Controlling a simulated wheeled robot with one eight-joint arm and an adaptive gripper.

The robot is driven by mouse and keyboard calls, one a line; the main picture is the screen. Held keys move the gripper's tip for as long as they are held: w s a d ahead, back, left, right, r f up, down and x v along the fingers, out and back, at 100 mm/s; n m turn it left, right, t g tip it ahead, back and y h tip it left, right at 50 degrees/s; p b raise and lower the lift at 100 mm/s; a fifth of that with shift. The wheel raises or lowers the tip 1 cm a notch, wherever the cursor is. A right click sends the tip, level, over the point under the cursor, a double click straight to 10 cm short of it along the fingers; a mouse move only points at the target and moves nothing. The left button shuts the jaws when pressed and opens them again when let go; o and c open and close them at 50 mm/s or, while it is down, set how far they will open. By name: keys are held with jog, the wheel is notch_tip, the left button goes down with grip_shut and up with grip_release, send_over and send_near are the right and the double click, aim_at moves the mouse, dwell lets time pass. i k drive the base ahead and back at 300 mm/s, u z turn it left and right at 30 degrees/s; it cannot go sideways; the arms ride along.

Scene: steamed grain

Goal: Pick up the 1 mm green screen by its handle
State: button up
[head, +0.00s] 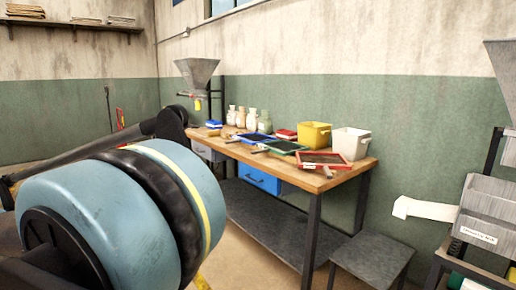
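In the head view a screen with a dark mesh and a green frame (286,147) lies flat on the wooden workbench (228,149), towards the middle of its top. A short light-brown handle (259,151) appears to stick out from its left, near the bench's front edge. Its size marking is too small to read. A blue-framed screen (252,138) lies to its left and a red-framed screen (324,158) to its right, both close by. My gripper is not in view, and nothing is seen touching the green screen.
A yellow bin (314,135) and a white bin (351,143) stand behind the screens. Several jars (240,118) stand at the back left, near a metal hopper (197,73). A low grey stool (372,258) stands at the bench's right end. Grey trays (487,212) are far right.

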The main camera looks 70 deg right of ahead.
aim_at(282, 147)
jog(key=z, duration=0.05)
jog(key=i, duration=2.8)
jog(key=z, duration=4.05)
jog(key=i, duration=0.95)
jog(key=u, duration=0.05)
